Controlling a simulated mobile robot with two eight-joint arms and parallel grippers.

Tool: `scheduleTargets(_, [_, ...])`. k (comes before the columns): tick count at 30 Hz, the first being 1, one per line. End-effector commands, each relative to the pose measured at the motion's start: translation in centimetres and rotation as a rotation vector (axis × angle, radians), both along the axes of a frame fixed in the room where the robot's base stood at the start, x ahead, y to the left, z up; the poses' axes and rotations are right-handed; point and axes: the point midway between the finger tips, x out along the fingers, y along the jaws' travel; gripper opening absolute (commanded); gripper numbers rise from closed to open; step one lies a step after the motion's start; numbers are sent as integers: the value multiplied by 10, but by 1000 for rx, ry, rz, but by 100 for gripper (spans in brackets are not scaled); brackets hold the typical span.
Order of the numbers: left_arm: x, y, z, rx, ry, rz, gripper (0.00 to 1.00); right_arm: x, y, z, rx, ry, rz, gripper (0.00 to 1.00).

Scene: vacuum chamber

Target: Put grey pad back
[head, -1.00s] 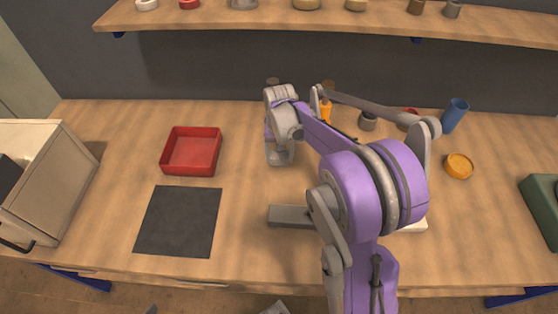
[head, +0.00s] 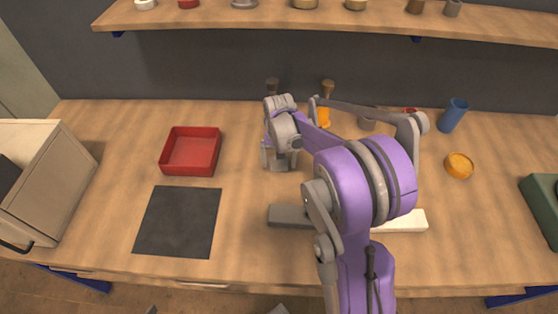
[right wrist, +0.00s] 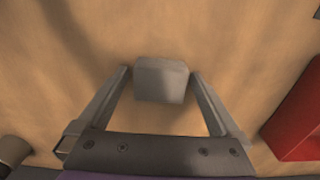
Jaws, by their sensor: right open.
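The grey pad looks like a small grey block in the right wrist view (right wrist: 162,80). It lies between the fingertips of my right gripper (right wrist: 160,84). The fingers are open, one on each side of it, with narrow gaps. In the head view my right gripper (head: 280,158) points down over the table behind the grey end of a long bar (head: 288,215). The pad is mostly hidden there by the fingers. Whether it rests flat on the table is hard to tell. My left gripper is not in view.
A red tray (head: 191,172) and a dark mat (head: 178,222) are to the left. My right arm covers the bar's middle; its white end (head: 405,221) shows. A blue cup (head: 453,116) and an orange dish (head: 459,165) are to the right. A shelf (head: 340,24) runs overhead.

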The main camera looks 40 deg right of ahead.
Motion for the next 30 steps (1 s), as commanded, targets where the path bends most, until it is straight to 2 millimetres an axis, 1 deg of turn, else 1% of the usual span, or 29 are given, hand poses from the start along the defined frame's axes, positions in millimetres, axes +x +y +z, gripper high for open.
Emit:
scheduleTargets(1, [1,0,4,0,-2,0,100,0,0,4,0,0,0,100])
scheduleTargets(5, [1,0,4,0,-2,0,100,0,0,21,0,0,0,100])
scheduleTargets(12, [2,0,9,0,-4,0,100,0,0,74,0,0,-1,100])
scheduleTargets(15, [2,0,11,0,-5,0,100,-1,0,93,0,0,-1,100])
scheduleTargets(18, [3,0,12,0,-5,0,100,0,0,108,0,0,-1,100])
scheduleTargets(23, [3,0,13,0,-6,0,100,-2,2,121,-1,-2,3,100])
scheduleTargets(26, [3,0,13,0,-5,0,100,-9,15,125,-7,-19,37,100])
scheduleTargets(29, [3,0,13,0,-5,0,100,-26,41,129,-24,-63,113,100])
scheduleTargets(30, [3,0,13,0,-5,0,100,-36,54,129,-32,-87,154,100])
